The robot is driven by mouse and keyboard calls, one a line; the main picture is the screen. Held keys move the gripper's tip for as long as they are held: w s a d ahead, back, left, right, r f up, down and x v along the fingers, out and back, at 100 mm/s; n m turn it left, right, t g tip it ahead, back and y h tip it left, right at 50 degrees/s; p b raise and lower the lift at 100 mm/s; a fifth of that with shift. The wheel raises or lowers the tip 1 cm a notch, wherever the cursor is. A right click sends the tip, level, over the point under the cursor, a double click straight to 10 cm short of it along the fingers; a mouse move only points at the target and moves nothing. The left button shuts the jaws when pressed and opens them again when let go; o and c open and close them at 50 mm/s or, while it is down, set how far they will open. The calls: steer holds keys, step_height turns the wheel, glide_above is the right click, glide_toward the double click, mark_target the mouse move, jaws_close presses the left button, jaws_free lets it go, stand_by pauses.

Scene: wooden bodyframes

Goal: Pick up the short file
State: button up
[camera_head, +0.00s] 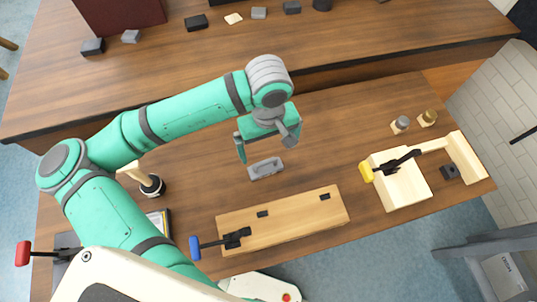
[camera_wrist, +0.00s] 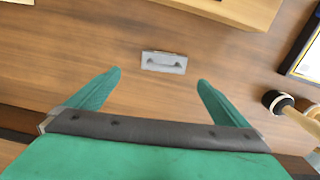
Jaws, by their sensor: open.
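The short file looks to be the small grey flat block with a raised handle (camera_head: 265,168) lying on the wooden table; it also shows in the wrist view (camera_wrist: 164,62). My gripper (camera_head: 269,148) is open and empty above the table, with its two green fingers spread wide. In the wrist view, my gripper (camera_wrist: 159,77) has the block in the gap between its fingertips and slightly beyond them. No contact shows, and the height of the fingers above it is hard to tell.
A long wooden board (camera_head: 285,222) with a blue-handled clamp (camera_head: 220,242) lies in front of the block. A pale wooden body frame (camera_head: 405,185) with a yellow-handled clamp is at right. A round-headed wooden-handled tool (camera_head: 151,186) is at left. The table around the block is clear.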

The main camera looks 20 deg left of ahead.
mark_target(265, 161)
steer(key=f, duration=0.4)
steer(key=shift+s+a+f, duration=0.1)
steer(key=shift+s+f, duration=0.2)
steer(key=shift+s+a+f, duration=0.15)
steer(key=shift+a+f, duration=0.05)
steer(key=shift+f, duration=0.25)
steer(key=shift+a+f, duration=0.1)
steer(key=shift+f, duration=2.3)
steer(key=c, duration=1.2)
steer(key=shift+r, duration=0.1)
